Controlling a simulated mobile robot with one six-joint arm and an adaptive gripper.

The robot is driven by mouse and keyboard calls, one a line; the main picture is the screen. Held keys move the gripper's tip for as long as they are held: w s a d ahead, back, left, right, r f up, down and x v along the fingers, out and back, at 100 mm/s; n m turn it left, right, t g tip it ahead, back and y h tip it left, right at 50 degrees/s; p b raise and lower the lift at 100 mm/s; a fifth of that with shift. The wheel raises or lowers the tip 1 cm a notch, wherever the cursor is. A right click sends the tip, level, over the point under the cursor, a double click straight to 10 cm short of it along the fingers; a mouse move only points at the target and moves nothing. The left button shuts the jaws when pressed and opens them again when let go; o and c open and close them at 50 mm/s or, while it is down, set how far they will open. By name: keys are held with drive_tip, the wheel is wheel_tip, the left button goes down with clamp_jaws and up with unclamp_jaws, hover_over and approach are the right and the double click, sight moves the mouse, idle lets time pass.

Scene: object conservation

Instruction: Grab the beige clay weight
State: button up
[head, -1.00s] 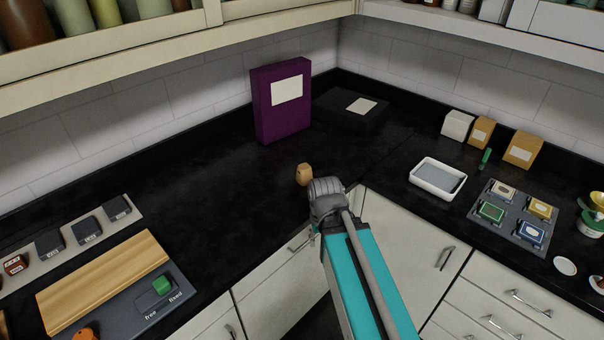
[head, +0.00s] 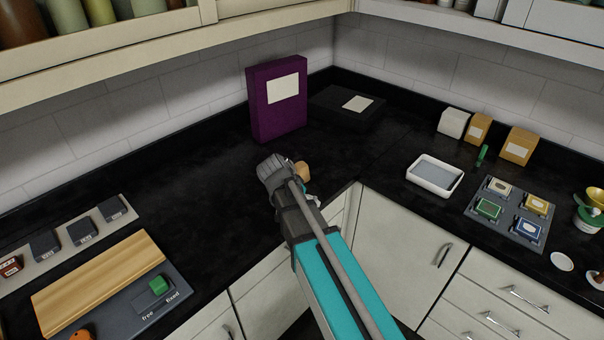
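The beige clay weight (head: 302,170) is a small tan lump on the black counter near the inner corner, in front of the purple box. My gripper (head: 274,168) is over the counter just to its left in the picture. The gripper and wrist cover part of the weight's left and lower side. The fingers are seen from behind, so I cannot tell whether they are open or shut, or whether they touch the weight.
On the right are a white tray (head: 435,188) and a grey panel of coloured blocks (head: 483,226). A wooden board (head: 98,272) lies at left. The counter left of my gripper is clear.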

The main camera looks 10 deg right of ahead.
sight(298, 166)
drive_tip(key=w+a+r+m+h, duration=0.1)
drive_tip(key=w, duration=0.1)
drive_tip(key=w+a+r+m+t+h, duration=0.1)
drive_tip(key=w, duration=0.2)
drive_tip(key=w+a+r+m+h, duration=0.1)
drive_tip(key=w+a, duration=0.1)
drive_tip(key=shift+w+t, duration=0.15)
drive_tip(key=shift+t, duration=0.15)
drive_tip(key=w+a+r+m+t+h, duration=0.2)
drive_tip(key=w+a+r+m, duration=0.1)
drive_tip(key=w+a+r, duration=0.1)
drive_tip(key=shift+w+a+m, duration=0.3)
drive_tip(key=shift+w+a, duration=0.1)
drive_tip(key=shift+f, duration=0.1)
drive_tip(key=b+x, duration=0.4)
drive_tip(key=x, duration=0.3)
drive_tip(key=shift+w+d+f, duration=0.15)
drive_tip(key=shift+d, duration=0.1)
drive_tip(key=shift+w+d+f, duration=0.1)
drive_tip(key=shift+w+d, duration=0.05)
drive_tip(key=shift+d, duration=0.25)
drive_tip(key=shift+d+b, duration=0.1)
drive_tip(key=shift+b, duration=0.2)
